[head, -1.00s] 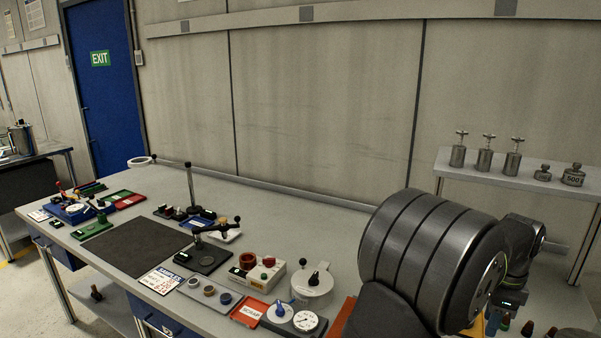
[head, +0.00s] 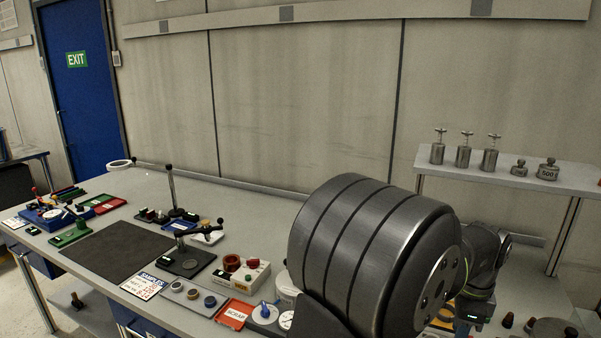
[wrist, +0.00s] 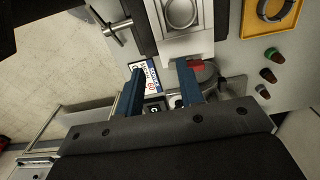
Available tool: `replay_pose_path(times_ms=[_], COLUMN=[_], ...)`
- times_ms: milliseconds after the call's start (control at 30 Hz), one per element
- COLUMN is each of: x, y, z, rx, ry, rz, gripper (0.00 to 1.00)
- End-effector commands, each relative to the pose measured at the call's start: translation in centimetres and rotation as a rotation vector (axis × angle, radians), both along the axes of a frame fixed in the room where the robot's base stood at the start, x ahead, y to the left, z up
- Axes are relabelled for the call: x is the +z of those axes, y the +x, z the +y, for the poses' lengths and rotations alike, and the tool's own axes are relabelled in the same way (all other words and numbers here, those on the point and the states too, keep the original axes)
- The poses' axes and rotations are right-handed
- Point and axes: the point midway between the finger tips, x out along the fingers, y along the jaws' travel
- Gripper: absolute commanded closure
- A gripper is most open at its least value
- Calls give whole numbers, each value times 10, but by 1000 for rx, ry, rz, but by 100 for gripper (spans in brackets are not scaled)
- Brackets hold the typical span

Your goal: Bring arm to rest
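My arm's large dark ribbed link (head: 365,255) fills the lower right of the head view, with a smaller joint (head: 480,265) on its right end. My gripper is hidden in the head view. In the wrist view my gripper (wrist: 158,85) shows two blue fingers spread apart, with nothing visible held between them. Past the fingertips lie a white label card (wrist: 147,76), a grey metal fixture (wrist: 182,25) and a small red part (wrist: 195,66).
The workbench carries a dark mat (head: 120,247), a red scrap tray (head: 234,313) and a black stand (head: 187,258). Metal weights (head: 463,155) stand on a raised shelf (head: 520,175) at right.

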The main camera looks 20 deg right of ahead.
Motion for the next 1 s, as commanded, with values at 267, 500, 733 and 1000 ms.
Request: replay_pose_path(times_ms=[267,500,733,1000], x=[-24,-31,-31,-25], y=[40,52,53,43], z=[-2,-2,-3,-3], rx=[2,0,-1,-4], ry=[0,0,0,-3], rz=[0,0,0,-1], gripper=[66,66,66,66])
